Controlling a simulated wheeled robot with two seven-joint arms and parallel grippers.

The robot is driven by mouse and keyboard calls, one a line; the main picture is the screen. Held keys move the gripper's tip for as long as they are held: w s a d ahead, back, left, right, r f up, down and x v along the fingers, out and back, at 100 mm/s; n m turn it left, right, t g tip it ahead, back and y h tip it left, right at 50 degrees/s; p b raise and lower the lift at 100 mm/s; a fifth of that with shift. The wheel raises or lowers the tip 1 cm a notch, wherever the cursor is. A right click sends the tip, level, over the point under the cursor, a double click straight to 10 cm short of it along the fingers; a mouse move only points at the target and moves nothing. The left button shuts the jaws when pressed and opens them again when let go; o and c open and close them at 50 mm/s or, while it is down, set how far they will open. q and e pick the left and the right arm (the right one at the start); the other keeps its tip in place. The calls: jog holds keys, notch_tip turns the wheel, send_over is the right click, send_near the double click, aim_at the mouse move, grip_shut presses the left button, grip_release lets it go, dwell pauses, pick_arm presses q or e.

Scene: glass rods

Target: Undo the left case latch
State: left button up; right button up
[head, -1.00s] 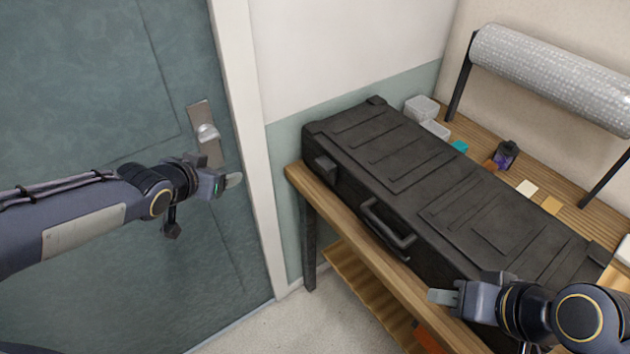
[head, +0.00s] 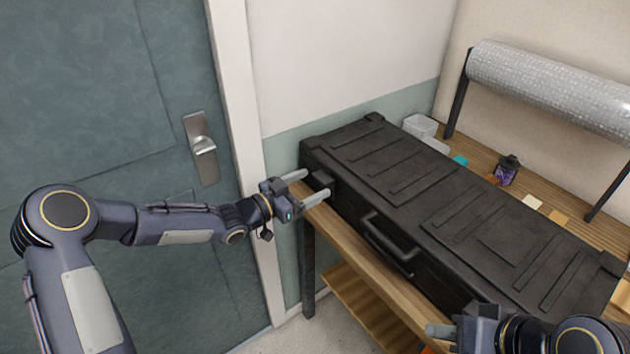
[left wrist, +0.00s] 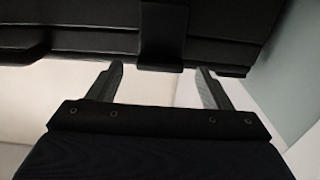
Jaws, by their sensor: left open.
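The black case (head: 420,200) lies closed on the wooden bench. Its left latch (head: 321,181) is a dark block on the front face near the left end. It also shows in the left wrist view (left wrist: 163,35), top centre. My left gripper (head: 316,184) is open, its two pale fingers pointing at the latch from the front. In the left wrist view the fingertips (left wrist: 160,68) stand on either side of the latch's lower end, with nothing between them; contact cannot be told. My right gripper (head: 430,330) is near the case's front edge at lower right; its jaw opening is unclear.
The case handle (head: 388,238) sticks out at the middle of the front. A teal door with a metal handle (head: 203,146) is at left. Behind the case are clear boxes (head: 420,127), a small dark lantern-like jar (head: 507,169) and a bubble-wrap roll (head: 550,85).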

pick_arm(q)
jog(key=shift+x, duration=1.1)
pick_arm(e)
jog(key=shift+r, duration=0.2)
pick_arm(q)
jog(key=shift+c, duration=0.2)
